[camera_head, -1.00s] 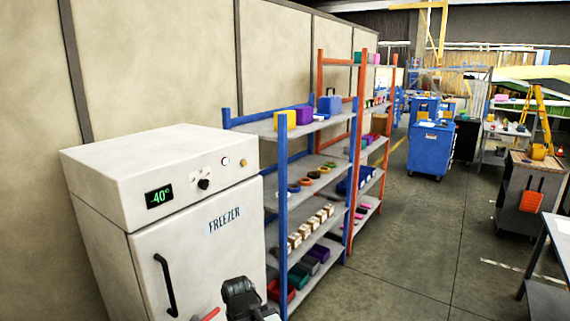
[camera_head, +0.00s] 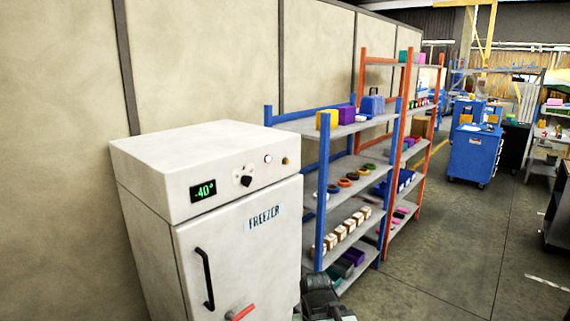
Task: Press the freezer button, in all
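The white freezer (camera_head: 235,262) stands at the left, with its door shut and a black vertical handle (camera_head: 206,279). Its sloped panel has a green "-40°" display (camera_head: 203,191), a black knob (camera_head: 246,181), a small round pale button with a reddish rim (camera_head: 268,159) and a small amber round piece (camera_head: 285,161). I cannot tell which of these two round pieces is the freezer button. A dark part of my arm (camera_head: 322,300) shows at the bottom edge, below and right of the panel, apart from it. A red piece (camera_head: 241,313) shows in front of the door. My gripper's fingers are not clearly seen.
A blue-posted shelf (camera_head: 323,190) with bins, rings and small boxes stands just right of the freezer. An orange-posted shelf (camera_head: 404,120) is behind it. A blue cabinet (camera_head: 474,153) stands farther back. The aisle floor (camera_head: 450,250) on the right is clear.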

